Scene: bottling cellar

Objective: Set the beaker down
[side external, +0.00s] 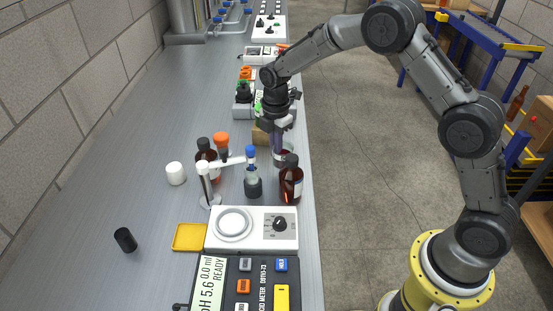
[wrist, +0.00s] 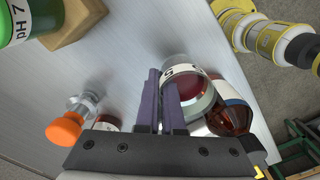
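The beaker is clear glass with dark red liquid and a pale band with dark marking. In the wrist view the beaker (wrist: 196,82) is just right of the purple fingers. My gripper (wrist: 161,78) points down, its two fingers close together with the beaker's near wall apparently pinched between them. In the side view my gripper (side external: 279,141) is at the beaker (side external: 281,157), which is partly hidden behind a brown bottle (side external: 291,180). I cannot tell whether the beaker's base touches the bench.
The brown bottle (wrist: 233,110) stands close right of the beaker in the wrist view. The left bench (side external: 140,130) is mostly clear.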

